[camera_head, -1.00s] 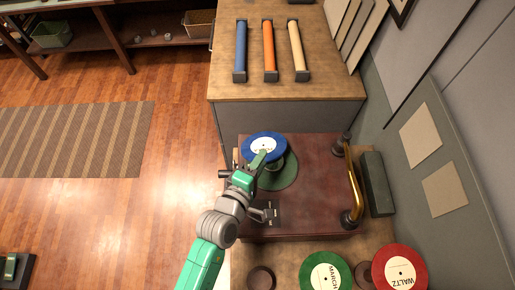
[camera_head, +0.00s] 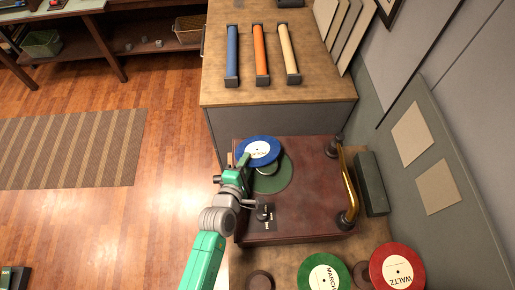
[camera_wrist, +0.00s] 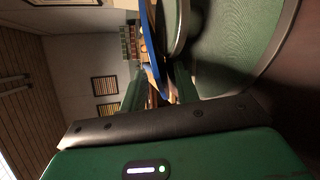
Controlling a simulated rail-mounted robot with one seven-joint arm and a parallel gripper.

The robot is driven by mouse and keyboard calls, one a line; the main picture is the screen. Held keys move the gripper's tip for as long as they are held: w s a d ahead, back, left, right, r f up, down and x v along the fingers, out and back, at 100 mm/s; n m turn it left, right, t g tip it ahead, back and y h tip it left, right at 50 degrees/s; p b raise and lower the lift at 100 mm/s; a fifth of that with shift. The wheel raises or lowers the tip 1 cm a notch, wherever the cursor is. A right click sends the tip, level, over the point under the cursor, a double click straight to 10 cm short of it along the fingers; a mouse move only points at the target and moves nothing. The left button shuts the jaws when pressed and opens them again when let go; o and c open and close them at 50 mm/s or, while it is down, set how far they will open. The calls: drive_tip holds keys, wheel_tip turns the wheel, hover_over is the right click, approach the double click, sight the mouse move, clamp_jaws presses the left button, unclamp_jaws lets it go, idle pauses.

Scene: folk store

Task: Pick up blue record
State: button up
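The blue record (camera_head: 258,145), with a white label, sits slightly tilted above the far-left part of the turntable's green platter (camera_head: 275,183). My gripper (camera_head: 243,161) is at the record's near-left edge. In the wrist view, the blue record (camera_wrist: 150,45) shows nearly edge-on, and its lower edge reaches between my gripper's fingers (camera_wrist: 158,90). The fingers look apart, with a gap showing around the rim. Whether either finger touches the record is hard to tell. What supports the record underneath is mostly hidden.
The brown turntable box (camera_head: 310,215) has a brass arm (camera_head: 348,190) at its right. A green record (camera_head: 324,275) and a red record (camera_head: 397,270) lie in front. Blue, orange and cream rolls (camera_head: 262,55) lie on the cabinet behind. Floor on the left is open.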

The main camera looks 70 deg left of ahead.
clamp_jaws()
